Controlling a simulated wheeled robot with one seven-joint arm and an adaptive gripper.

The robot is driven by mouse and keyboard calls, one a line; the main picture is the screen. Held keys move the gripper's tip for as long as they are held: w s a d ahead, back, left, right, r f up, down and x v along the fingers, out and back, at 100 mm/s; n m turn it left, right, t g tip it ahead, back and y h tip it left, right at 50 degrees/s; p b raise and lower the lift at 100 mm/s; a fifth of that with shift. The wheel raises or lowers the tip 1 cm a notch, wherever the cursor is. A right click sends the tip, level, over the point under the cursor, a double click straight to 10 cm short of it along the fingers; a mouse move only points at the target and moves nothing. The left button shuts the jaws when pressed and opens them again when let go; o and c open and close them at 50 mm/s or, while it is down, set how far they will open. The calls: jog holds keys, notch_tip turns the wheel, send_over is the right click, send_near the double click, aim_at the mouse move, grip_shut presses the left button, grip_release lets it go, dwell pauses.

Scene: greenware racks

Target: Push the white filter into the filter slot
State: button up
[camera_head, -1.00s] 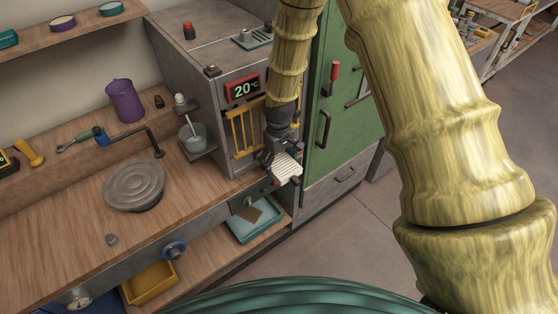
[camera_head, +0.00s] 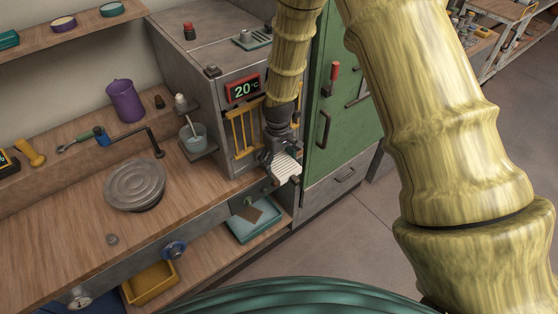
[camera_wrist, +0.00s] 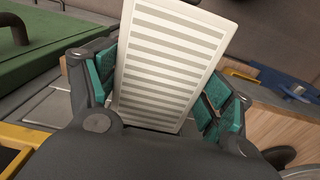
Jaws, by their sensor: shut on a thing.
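The white filter (camera_head: 287,168) is a flat white panel with grey stripes. My gripper (camera_head: 279,157) is shut on it, in front of the grey machine with the "20°C" display (camera_head: 242,88). I cannot make out the filter slot; my arm and gripper cover part of the machine's front.
A green cabinet (camera_head: 345,110) with dark handles stands right of the machine. A yellow grille (camera_head: 243,133) is on the machine's front. A wooden bench (camera_head: 70,220) with a round grey disc (camera_head: 135,185) lies left. A blue tray (camera_head: 240,231) sits below the gripper.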

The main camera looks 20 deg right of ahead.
jog(key=shift+s+f+p, duration=0.1)
jog(key=shift+s+p, duration=0.05)
jog(key=shift+p, duration=0.2)
dwell(1.8)
jog(key=shift+w, duration=0.2)
dwell(0.5)
jog(key=shift+s+f, duration=0.1)
jog(key=shift+s, duration=0.1)
jog(key=s+a+f+m+b, duration=0.1)
jog(key=s+f+m+b, duration=0.3)
jog(key=s+f+b, duration=0.3)
jog(key=shift+s+b, duration=0.25)
jog(key=shift+b, duration=0.4)
jog(key=shift+a, duration=0.1)
